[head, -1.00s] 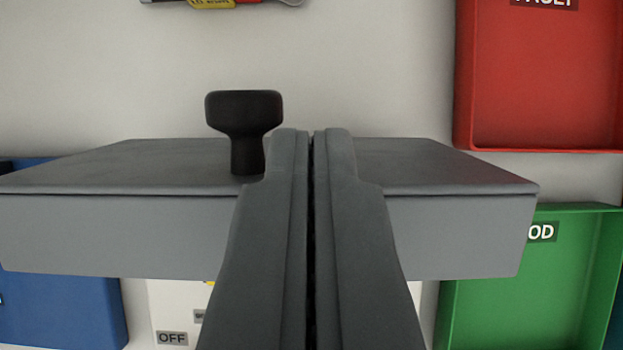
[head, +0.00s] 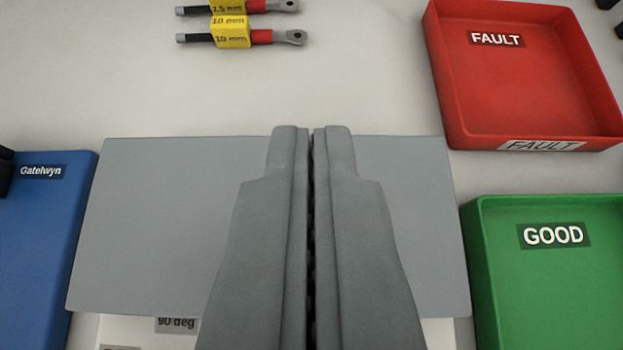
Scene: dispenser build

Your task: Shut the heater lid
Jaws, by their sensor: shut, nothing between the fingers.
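The heater lid (head: 150,220) shows as one broad, plain grey face in the middle of the head view. Its black knob is not seen. I cannot tell from this view how far the lid is tilted. A strip of the white heater body (head: 135,332) with a "90 deg" label shows below the lid's lower edge. My gripper (head: 311,132) is shut and empty. Its fingers cover the middle of the lid, with their tips near the lid's far edge. I cannot tell whether they touch it.
A blue tray (head: 45,240) stands left of the lid. A green GOOD tray (head: 545,290) and a red FAULT tray (head: 520,85) stand on the right. Cable lugs with yellow tags (head: 231,31) lie at the back. The pale table between is clear.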

